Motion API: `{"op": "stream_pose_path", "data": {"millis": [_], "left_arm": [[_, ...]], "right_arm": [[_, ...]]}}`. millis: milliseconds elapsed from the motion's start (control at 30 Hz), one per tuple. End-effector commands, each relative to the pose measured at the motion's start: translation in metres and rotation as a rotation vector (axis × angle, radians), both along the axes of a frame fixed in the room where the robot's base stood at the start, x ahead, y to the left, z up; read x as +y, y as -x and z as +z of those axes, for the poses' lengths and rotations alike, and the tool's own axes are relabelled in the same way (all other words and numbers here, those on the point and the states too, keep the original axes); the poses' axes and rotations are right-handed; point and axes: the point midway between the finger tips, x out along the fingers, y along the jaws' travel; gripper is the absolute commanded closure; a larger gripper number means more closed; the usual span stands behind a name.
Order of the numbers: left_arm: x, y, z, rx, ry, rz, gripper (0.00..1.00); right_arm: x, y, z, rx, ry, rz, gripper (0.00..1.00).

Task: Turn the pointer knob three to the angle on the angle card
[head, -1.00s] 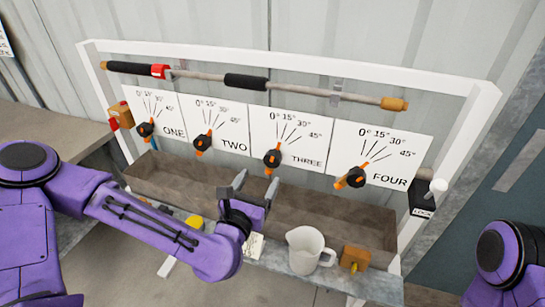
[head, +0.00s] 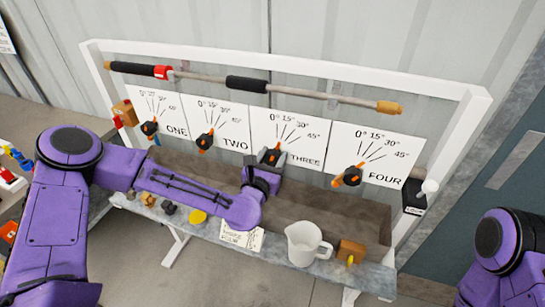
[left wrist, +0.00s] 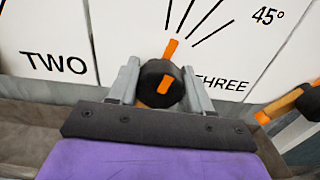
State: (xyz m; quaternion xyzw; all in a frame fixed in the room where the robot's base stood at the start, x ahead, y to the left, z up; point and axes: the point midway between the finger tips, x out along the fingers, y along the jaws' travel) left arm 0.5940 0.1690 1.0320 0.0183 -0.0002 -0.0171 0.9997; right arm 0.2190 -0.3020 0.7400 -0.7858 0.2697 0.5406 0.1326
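Pointer knob three (head: 271,157) is a black round knob with an orange pointer on the THREE panel (head: 308,136). In the left wrist view the knob (left wrist: 160,84) has its pointer tip up, slightly right, near the leftmost scale line. My left gripper (head: 270,158) is at this knob. Its fingers (left wrist: 162,88) stand on either side of the knob, very close to its sides; firm contact is not evident. A small paper card (head: 241,238), perhaps the angle card, lies at the bench's front edge; its writing is too small to read. My right gripper is out of view.
Knobs one (head: 149,128), two (head: 204,141) and four (head: 352,174) flank knob three. A brown trough (head: 325,222) lies below the panels. A white jug (head: 304,244) and an orange block (head: 349,251) stand in front. A bar (head: 310,93) runs above.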

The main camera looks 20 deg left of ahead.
Motion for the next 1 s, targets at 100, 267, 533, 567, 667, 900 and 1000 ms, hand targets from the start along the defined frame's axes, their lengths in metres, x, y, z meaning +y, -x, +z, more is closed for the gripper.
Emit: {"op": "stream_pose_path", "data": {"millis": [100, 267, 533, 567, 667, 900, 1000], "left_arm": [[0.000, 0.000, 0.000, 0.000, 0.000, 0.000, 1.00], [0.001, 0.000, -0.008, 0.001, 0.084, 0.001, 1.00], [0.001, 0.000, -0.002, 0.005, 0.271, 0.000, 1.00], [0.001, 0.000, -0.001, 0.006, 0.277, 0.000, 1.00], [0.001, 0.000, 0.001, 0.008, 0.279, 0.000, 1.00], [0.001, 0.000, 0.001, 0.007, 0.278, 0.000, 0.27], [0.001, 0.000, 0.001, 0.007, 0.277, 0.000, 0.27]], "right_arm": [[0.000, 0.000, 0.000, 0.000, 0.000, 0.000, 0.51], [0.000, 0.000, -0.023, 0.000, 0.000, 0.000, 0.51], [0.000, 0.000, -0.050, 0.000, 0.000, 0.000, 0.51], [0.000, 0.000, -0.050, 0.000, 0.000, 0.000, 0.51], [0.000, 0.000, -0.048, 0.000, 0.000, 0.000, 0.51], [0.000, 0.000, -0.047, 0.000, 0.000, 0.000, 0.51], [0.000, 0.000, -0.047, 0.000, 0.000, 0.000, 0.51]]}}
